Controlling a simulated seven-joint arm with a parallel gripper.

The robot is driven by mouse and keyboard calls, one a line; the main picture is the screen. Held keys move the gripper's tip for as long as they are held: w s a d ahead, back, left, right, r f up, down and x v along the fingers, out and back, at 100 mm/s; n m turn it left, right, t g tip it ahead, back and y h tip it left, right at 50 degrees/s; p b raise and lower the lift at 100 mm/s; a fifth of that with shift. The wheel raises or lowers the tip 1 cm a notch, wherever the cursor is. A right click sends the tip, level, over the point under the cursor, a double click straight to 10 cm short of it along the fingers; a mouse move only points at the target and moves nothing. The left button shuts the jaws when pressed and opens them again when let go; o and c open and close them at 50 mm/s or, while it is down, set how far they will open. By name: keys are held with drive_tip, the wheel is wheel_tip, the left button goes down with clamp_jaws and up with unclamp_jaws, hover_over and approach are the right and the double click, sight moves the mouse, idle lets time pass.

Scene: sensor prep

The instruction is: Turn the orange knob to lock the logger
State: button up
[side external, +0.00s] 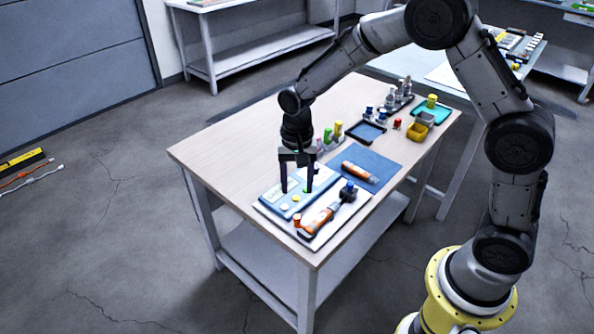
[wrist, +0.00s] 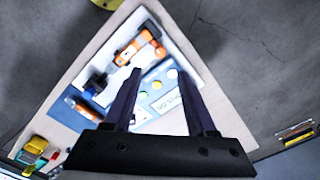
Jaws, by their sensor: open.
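An orange logger-like body (side external: 319,220) lies on a white board (side external: 335,231) at the table's near corner. A small orange-red round part (side external: 297,219), which looks like the knob, is at its near end. A black part with a blue top stands at the other end. The orange body also shows in the wrist view (wrist: 129,51). Beside it is a blue-grey panel (side external: 272,197) with yellow, green and white round pieces. My gripper (side external: 297,190) is open and points down over the panel, beside the orange body. In the wrist view nothing is between the fingers (wrist: 160,72).
A blue mat (side external: 385,164) holds another orange body (side external: 361,172). Behind are a dark tray (side external: 366,132), bottles (side external: 403,88), yellow bins (side external: 417,131) and green and pink cylinders. The table's left side (side external: 220,150) is bare.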

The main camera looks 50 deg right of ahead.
drive_tip(key=shift+r, duration=2)
drive_tip(key=s+d+r+n+t, duration=0.1)
drive_tip(key=s+d+r+t, duration=0.1)
drive_tip(key=s+r, duration=0.5)
drive_tip(key=s+d+r+t, duration=0.1)
drive_tip(key=s+r+t, duration=0.15)
drive_tip(key=r, duration=0.75)
drive_tip(key=s+d+f+n+t, duration=0.1)
drive_tip(key=s+f+n, duration=0.1)
drive_tip(key=s+n, duration=0.6)
drive_tip(key=s, duration=0.7)
drive_tip(key=shift+s+d+f, duration=0.15)
drive_tip(key=shift+s+f, duration=0.1)
drive_tip(key=shift+f, duration=0.15)
